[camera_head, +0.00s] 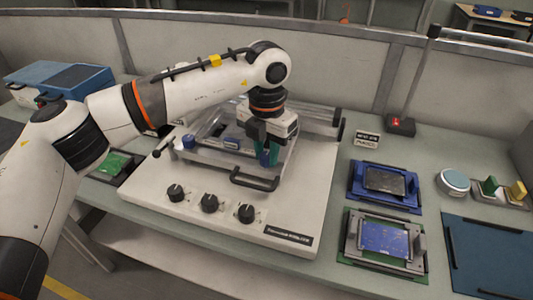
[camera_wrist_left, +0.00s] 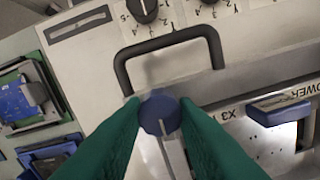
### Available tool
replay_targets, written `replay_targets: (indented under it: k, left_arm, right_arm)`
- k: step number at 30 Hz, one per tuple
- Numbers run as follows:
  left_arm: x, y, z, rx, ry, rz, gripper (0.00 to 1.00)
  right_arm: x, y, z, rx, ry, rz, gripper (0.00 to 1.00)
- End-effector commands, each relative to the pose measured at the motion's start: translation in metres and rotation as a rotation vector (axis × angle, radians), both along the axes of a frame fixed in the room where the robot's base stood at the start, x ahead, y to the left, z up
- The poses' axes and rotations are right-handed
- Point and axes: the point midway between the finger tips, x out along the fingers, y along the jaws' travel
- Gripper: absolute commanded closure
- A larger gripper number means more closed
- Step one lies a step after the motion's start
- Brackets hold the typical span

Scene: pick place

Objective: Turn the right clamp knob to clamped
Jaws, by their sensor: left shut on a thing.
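My left gripper (camera_head: 266,157) reaches down from above at the right side of the test fixture (camera_head: 230,180). In the left wrist view its green fingers (camera_wrist_left: 160,112) are shut on the round blue right clamp knob (camera_wrist_left: 160,110), one on each side. A pale mark shows on the knob's lower edge. In the head view the fingers mostly hide this knob. A similar blue knob (camera_head: 189,142) stands at the fixture's left side. My right gripper is not in view.
A black handle (camera_wrist_left: 168,45) lies close by the gripped knob, and a blue part (camera_wrist_left: 283,108) sits to its right. Several black dials (camera_head: 209,203) line the fixture's front. Blue and green board holders (camera_head: 353,196) and a blue mat (camera_head: 490,258) lie to the right.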

Motion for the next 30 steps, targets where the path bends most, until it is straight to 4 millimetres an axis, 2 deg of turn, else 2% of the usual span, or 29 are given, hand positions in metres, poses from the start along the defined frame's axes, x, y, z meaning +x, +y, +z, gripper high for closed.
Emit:
replay_targets:
  k: [19,20,23,30]
  left_arm:
    - [0.0008,0.0002,0.0014,0.0,-0.002,0.048,0.96]
    - [0.0008,0.0002,0.0014,-0.001,-0.003,0.048,0.69]
    - [0.0006,0.0002,0.0012,0.0,-0.002,0.047,0.53]
    - [0.0003,0.0002,0.0006,-0.001,-0.001,0.046,0.52]
  right_arm:
    - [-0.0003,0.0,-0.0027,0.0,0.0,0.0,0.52]
    - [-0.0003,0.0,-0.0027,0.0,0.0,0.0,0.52]
    - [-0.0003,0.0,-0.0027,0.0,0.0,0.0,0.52]
    - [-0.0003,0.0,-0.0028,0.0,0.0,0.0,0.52]
